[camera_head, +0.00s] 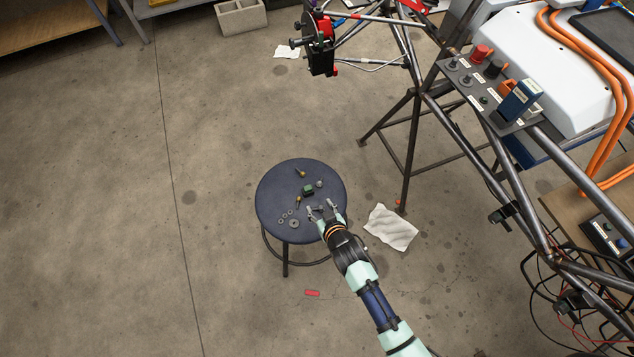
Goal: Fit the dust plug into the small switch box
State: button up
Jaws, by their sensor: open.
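My gripper (321,208) is open over the front right part of a round dark blue stool (271,184), its two fingers apart with nothing seen between them. Just beyond the fingertips a small dark green and black block (308,190) lies on the stool. I cannot tell for sure which small piece is the dust plug. Two small dark boxes sit on the tube chassis (512,180) at the right, one upper (503,213) and one lower (570,302). I cannot tell which is the small switch box, and their openings are too small to make out.
Yellow-tipped parts (299,173), a grey round piece (319,184) and several washers (294,223) lie on the stool. A white cloth (391,228) and a red piece (312,293) lie on the floor. A control panel (480,92) is on the chassis. The floor at left is clear.

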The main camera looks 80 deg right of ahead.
dwell(0.4)
jog(key=w+a+r+n+t+y, duration=0.1)
jog(key=w+a+r+n+t, duration=0.1)
jog(key=w+a+r, duration=0.45)
jog(key=w+a+r+n+t+y, duration=0.2)
jog(key=w+a+r, duration=0.1)
jog(key=w+r, duration=0.6)
jog(key=a+r+n+t+y, duration=0.1)
jog(key=a+r+n+y, duration=0.2)
jog(key=a+r, duration=0.6)
jog(key=w+a+r+n+t+y, duration=0.1)
jog(key=a+r+n+y, duration=0.2)
jog(key=a+r, duration=0.6)
jog(key=a, duration=0.6)
jog(key=shift+n, duration=0.4)
jog(key=shift+o, duration=0.5)
jog(key=shift+a, duration=0.2)
jog(key=shift+d, duration=0.1)
